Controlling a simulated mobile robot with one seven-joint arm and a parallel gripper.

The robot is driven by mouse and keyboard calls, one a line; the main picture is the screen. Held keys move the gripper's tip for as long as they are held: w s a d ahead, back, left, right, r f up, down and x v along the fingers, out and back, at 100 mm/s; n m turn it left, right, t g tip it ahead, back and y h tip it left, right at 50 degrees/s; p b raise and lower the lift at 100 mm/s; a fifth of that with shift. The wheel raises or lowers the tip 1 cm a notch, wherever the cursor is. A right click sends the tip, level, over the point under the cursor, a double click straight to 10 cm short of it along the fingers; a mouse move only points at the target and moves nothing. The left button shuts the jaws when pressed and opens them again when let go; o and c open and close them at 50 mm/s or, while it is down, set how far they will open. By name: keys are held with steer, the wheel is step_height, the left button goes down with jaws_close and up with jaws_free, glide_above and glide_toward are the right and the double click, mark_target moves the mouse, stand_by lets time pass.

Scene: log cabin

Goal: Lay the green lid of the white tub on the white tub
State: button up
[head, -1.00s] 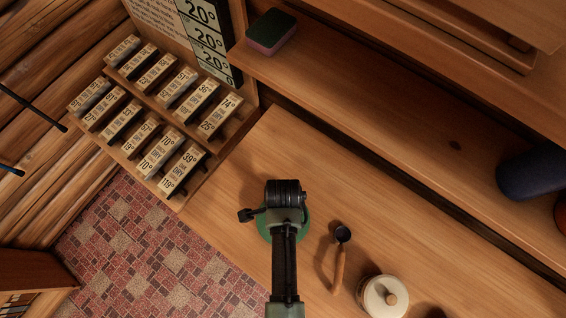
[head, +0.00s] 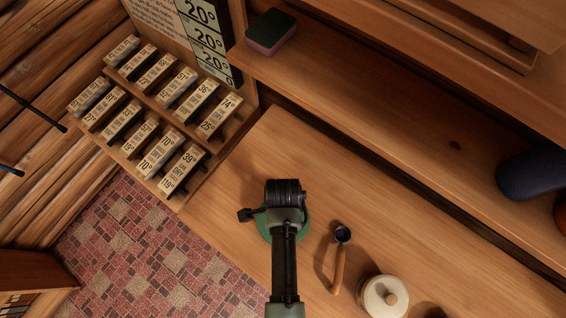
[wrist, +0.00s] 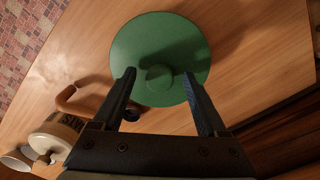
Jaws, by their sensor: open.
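The green lid (wrist: 185,42) is a round disc with a small green knob (wrist: 158,77) at its middle, and it lies on the wooden counter. In the head view the lid (head: 263,228) is mostly hidden under my arm. My gripper (wrist: 158,74) is open above the lid, with one finger on each side of the knob in the wrist view. I cannot tell how far the fingertips are above the lid. I cannot make out the white tub with certainty; a white object (wrist: 14,160) is cut off at the wrist view's lower left.
A scoop with a wooden handle (head: 339,268) lies right of the lid. A cream jar with a knobbed lid (head: 385,297) stands beyond it. A rack of labelled boxes (head: 157,113) is at upper left. A sponge (head: 270,32) and a dark cylinder (head: 531,174) rest on the raised shelf.

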step_height(320, 180, up, 13)
steer(key=shift+f+b, duration=0.2)
steer(key=shift+b, duration=0.15)
stand_by(0.7)
